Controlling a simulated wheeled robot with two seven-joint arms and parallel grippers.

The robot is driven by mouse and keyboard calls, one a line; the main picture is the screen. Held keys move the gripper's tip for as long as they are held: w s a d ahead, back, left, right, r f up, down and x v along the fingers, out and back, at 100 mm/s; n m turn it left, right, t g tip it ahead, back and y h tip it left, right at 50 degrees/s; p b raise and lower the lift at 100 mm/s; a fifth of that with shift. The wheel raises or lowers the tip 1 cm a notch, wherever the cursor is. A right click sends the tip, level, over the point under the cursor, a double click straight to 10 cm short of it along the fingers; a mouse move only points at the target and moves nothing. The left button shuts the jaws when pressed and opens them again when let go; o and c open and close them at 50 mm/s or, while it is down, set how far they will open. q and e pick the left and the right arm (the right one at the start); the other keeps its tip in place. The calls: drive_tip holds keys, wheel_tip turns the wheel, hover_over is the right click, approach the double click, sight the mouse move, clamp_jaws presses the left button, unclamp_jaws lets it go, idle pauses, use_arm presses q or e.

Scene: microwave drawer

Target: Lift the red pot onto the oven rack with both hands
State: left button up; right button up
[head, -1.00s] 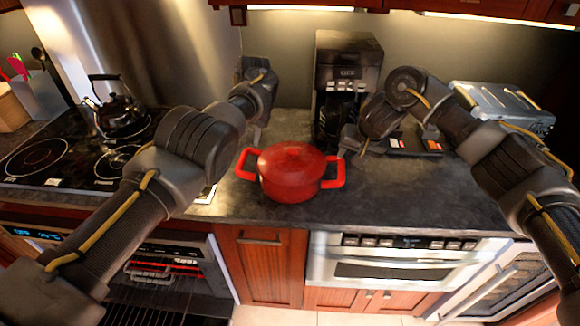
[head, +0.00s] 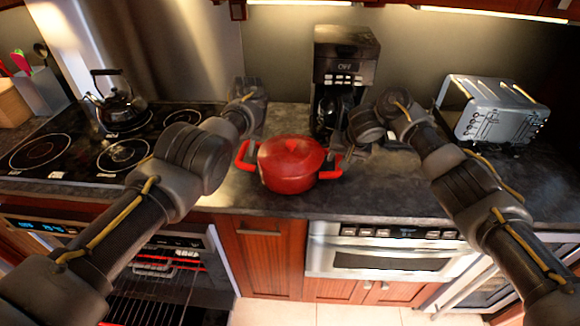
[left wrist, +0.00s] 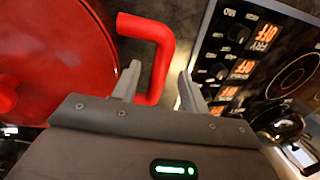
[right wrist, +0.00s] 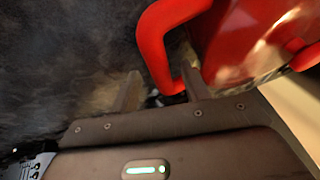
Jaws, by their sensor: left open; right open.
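The red pot (head: 285,172) with its lid on stands on the dark counter, a loop handle on each side. My left gripper (left wrist: 158,84) is open around the pot's left handle (left wrist: 160,45), with the handle between its fingers in the left wrist view. My right gripper (right wrist: 160,88) is open at the right handle (right wrist: 155,45); the handle's end lies between its fingertips, and I cannot tell whether they touch it. In the head view both grippers are mostly hidden by my wrists. The oven rack (head: 150,310) shows at lower left, partly behind my left arm.
A coffee maker (head: 342,65) stands just behind the pot, and a toaster (head: 490,112) is at the right. A kettle (head: 118,105) stands on the cooktop (head: 55,150) at the left. The counter in front of the pot is narrow.

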sight(241, 154)
use_arm(q)
drive_tip(key=f, duration=0.2)
drive_tip(key=a+f, duration=0.1)
drive_tip(key=shift+f, duration=0.4)
use_arm(e)
drive_tip(key=x, duration=0.3)
drive_tip(key=shift+w+a+f, duration=0.15)
drive_tip(key=shift+w+f, duration=0.05)
drive_tip(key=shift+f, duration=0.15)
use_arm(q)
drive_tip(key=shift+w+f, duration=0.15)
use_arm(e)
drive_tip(key=shift+w+f, duration=0.15)
use_arm(q)
drive_tip(key=shift+s, duration=0.25)
drive_tip(key=shift+w, duration=0.15)
clamp_jaws()
use_arm(e)
clamp_jaws()
